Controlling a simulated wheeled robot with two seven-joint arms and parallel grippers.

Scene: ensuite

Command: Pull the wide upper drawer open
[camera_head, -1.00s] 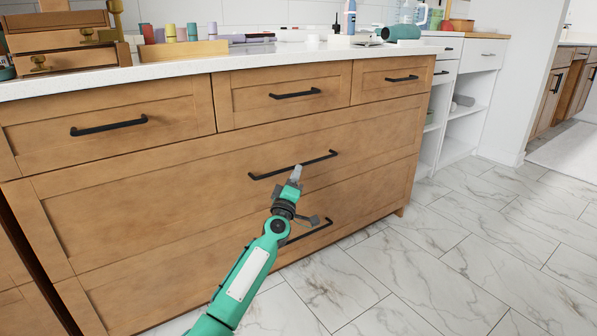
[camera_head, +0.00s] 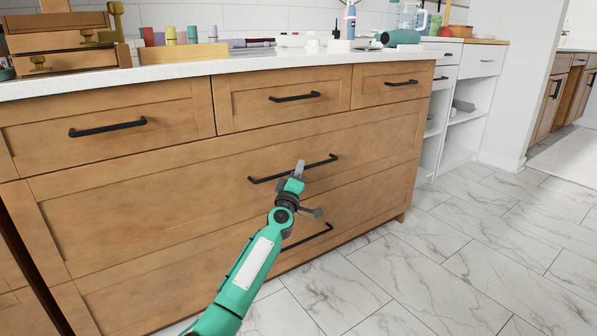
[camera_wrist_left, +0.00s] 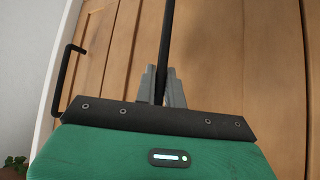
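The wide upper drawer (camera_head: 200,188) is the broad wooden front below the row of small drawers. It looks flush with the cabinet. Its long black bar handle (camera_head: 325,160) runs across the middle. My left gripper (camera_head: 299,170) is at this handle, right of its centre. In the left wrist view, the handle (camera_wrist_left: 166,40) runs down between the two grey fingers (camera_wrist_left: 162,88), which are close together on either side of it. The fingers look shut on the bar, though the contact itself is partly hidden. My right gripper is in neither view.
Small drawers with black handles (camera_head: 295,97) sit above. A lower drawer handle (camera_head: 308,237) is behind my left arm. The white counter (camera_head: 230,66) holds bottles and boxes. Open marble floor (camera_head: 450,250) lies in front and right.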

